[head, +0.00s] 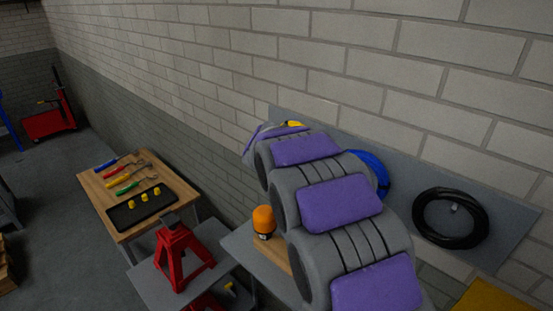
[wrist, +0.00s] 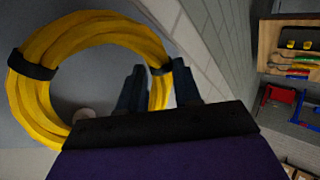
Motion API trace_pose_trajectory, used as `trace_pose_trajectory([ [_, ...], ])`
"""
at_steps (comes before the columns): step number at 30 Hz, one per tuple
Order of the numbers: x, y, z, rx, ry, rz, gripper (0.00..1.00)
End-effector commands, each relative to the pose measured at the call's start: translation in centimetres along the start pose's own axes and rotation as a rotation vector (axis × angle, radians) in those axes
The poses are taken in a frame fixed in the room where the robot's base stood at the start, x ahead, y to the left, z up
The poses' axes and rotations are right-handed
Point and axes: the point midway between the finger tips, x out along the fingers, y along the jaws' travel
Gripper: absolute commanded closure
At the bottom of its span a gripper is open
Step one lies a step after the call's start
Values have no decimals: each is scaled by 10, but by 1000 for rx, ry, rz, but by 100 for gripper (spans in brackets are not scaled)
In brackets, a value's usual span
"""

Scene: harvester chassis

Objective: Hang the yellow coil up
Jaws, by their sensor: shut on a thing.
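The coil is in front of a grey board (wrist: 85,75). A pale round peg end (wrist: 83,115) shows inside the ring, close to its lower edge; I cannot tell whether the coil rests on it.
The grey wall board (head: 408,180) also carries a black coil (head: 417,215) on a peg and a blue coil (head: 378,172), partly hidden by my arm. An orange-topped item (head: 263,221) stands on a bench below. A red jack stand (head: 180,258) and a tool table (head: 96,190) stand left.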

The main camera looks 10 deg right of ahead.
Motion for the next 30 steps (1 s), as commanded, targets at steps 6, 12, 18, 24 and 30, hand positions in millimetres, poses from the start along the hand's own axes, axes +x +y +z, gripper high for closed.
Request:
trace_pose_trajectory([
  [6,4,-2,6,5,-15,-3,60],
  [12,2,-3,4,3,-11,-2,41],
  [18,-1,-3,3,2,-7,0,37],
  [24,-7,-2,2,1,-5,0,37],
  [30,-34,-2,3,1,-5,1,37],
])
